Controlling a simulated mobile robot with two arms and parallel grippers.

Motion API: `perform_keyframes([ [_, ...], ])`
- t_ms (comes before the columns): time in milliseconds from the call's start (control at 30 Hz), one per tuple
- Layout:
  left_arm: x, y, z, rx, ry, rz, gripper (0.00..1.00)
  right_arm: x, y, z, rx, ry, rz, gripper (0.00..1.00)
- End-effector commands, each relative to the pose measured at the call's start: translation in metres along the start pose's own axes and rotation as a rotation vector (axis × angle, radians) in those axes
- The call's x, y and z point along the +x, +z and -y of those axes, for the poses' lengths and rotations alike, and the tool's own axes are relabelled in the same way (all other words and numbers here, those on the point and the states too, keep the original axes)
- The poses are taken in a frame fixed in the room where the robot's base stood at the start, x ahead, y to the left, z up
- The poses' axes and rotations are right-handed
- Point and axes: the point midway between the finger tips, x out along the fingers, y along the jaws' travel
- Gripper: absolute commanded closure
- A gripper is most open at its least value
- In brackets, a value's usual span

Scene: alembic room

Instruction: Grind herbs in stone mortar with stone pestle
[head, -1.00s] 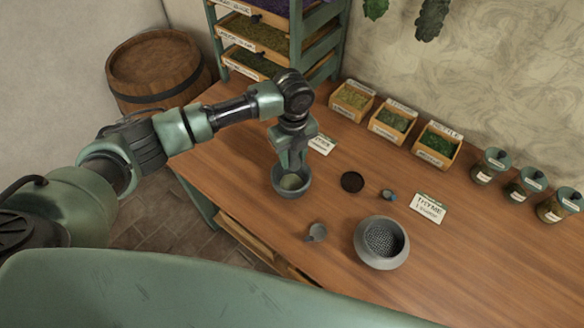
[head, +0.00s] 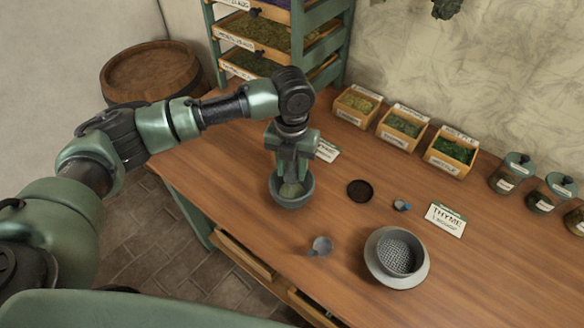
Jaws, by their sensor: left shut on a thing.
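The stone mortar (head: 292,201) is a small grey bowl standing near the left part of the wooden table. Green herbs (head: 291,190) show inside it. My left gripper (head: 292,175) points straight down over the mortar, its fingertips at about the rim. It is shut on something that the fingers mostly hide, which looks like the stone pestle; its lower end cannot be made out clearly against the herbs. My right gripper is not in view.
A grey sieve (head: 400,254), a small grey cup (head: 321,246), a dark disc (head: 360,190), a small blue-grey item (head: 401,205) and a thyme card (head: 445,220) lie right of the mortar. Herb boxes (head: 404,128) and lidded jars (head: 510,173) line the back. Table between is clear.

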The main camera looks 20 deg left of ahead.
Motion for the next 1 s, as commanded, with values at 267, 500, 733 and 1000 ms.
perform_keyframes([
  [267, 0.025, 0.0, 0.0, -0.001, -0.001, -0.001, 1.0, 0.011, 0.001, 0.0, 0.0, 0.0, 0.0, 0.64],
  [500, 0.043, 0.001, 0.0, -0.001, 0.0, 0.0, 1.0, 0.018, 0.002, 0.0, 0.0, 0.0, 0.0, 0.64],
  [733, 0.056, 0.001, 0.001, -0.002, -0.001, 0.0, 1.0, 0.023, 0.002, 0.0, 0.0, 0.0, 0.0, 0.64],
  [1000, 0.057, 0.001, 0.001, -0.002, -0.001, 0.0, 1.0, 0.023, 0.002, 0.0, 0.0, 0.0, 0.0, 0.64],
])
